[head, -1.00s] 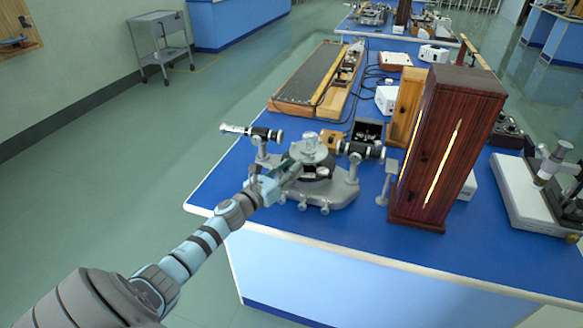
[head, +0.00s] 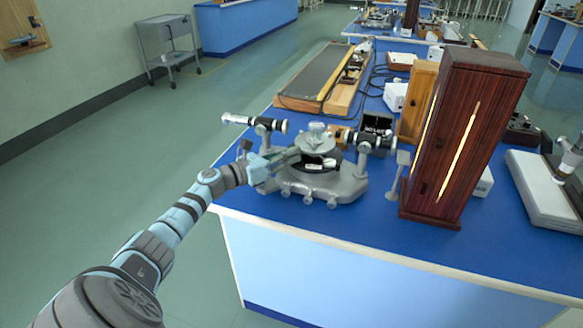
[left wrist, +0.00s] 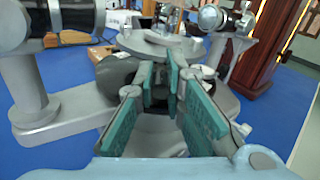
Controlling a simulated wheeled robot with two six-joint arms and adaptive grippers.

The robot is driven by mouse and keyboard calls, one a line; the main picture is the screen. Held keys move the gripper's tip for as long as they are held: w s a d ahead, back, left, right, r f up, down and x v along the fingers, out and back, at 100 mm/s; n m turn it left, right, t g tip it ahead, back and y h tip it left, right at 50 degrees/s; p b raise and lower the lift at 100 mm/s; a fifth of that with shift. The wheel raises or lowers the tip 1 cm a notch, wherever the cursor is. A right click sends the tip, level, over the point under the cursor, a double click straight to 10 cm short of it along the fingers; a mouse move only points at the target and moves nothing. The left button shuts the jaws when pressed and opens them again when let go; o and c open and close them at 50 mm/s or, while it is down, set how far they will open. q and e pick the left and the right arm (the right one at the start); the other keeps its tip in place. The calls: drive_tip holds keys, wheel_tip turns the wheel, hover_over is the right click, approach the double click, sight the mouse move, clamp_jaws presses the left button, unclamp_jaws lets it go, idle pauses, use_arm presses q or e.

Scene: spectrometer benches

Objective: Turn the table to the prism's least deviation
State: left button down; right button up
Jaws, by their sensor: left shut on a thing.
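The grey spectrometer (head: 318,185) stands near the front left corner of the blue bench. Its small round prism table (head: 316,140) is at the centre and shows at the top of the left wrist view (left wrist: 150,45). A small clear prism (head: 317,127) appears to stand on it. My left gripper (head: 288,158) reaches in from the left at the height of the table. Its green-padded fingers (left wrist: 163,85) are shut on a part at the prism table's near side; the pads hide the exact grip. My right gripper is not in view.
A tall wooden lamp housing (head: 466,140) with a glowing slit stands to the right. The floor at left is open.

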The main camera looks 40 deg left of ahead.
use_arm(q)
drive_tip(key=c, duration=1.6)
unclamp_jaws()
drive_tip(key=shift+c, duration=0.2)
drive_tip(key=shift+s, duration=0.1)
drive_tip(key=v, duration=1.2)
